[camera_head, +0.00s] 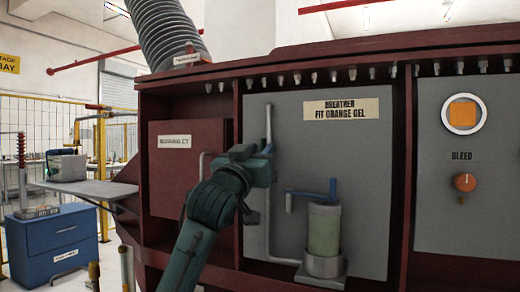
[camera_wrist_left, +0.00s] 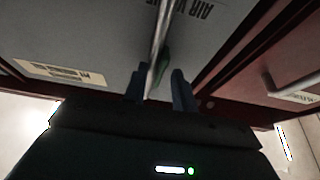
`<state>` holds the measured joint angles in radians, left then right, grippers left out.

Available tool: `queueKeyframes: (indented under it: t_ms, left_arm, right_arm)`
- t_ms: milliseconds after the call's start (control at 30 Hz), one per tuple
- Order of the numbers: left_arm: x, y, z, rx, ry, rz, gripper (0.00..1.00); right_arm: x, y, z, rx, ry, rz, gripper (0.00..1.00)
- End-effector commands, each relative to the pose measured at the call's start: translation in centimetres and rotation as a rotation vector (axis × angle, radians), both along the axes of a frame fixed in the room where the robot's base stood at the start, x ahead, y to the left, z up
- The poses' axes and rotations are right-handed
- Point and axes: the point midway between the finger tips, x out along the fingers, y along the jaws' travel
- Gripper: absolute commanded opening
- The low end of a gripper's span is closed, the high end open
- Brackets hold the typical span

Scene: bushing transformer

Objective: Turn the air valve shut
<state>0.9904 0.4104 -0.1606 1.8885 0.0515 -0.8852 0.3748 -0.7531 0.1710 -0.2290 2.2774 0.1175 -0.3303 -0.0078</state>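My left gripper (camera_head: 262,150) reaches up to the left part of the grey breather panel (camera_head: 350,160), at the thin vertical pipe (camera_head: 268,122), and covers part of it. In the left wrist view my left gripper (camera_wrist_left: 160,88) has its two dark fingers apart. A green piece (camera_wrist_left: 163,66), probably the air valve's handle, and the pipe (camera_wrist_left: 158,40) show between the fingers. I cannot tell if a finger touches the handle. Part of an upside-down "AIR V" label (camera_wrist_left: 192,8) shows on the panel. In the head view the valve is hidden behind the gripper. My right gripper is not in view.
A breather jar (camera_head: 324,230) with pale green filling and a blue lever (camera_head: 310,195) stand right of my arm. An orange bleed knob (camera_head: 465,182) is at far right. A dark red bushing CT box (camera_head: 180,170) is left. A blue cabinet (camera_head: 55,248) stands further left.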

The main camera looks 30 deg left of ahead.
Motion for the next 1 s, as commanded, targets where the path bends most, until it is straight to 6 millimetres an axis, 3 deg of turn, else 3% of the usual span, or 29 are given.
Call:
queueKeyframes:
  t_ms: [367, 700, 1000]
  left_arm:
    - [0.51, -0.02, 0.16, 0.0, 0.0, -0.001, 0.27]
    - [0.49, 0.01, 0.15, 0.0, 0.0, 0.0, 0.0]
    - [0.49, 0.03, 0.26, 0.023, 0.002, 0.001, 0.0]
  right_arm:
    - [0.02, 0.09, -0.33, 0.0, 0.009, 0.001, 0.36]
    - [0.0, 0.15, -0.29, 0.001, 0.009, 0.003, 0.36]
    - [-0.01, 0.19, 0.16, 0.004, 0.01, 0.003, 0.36]
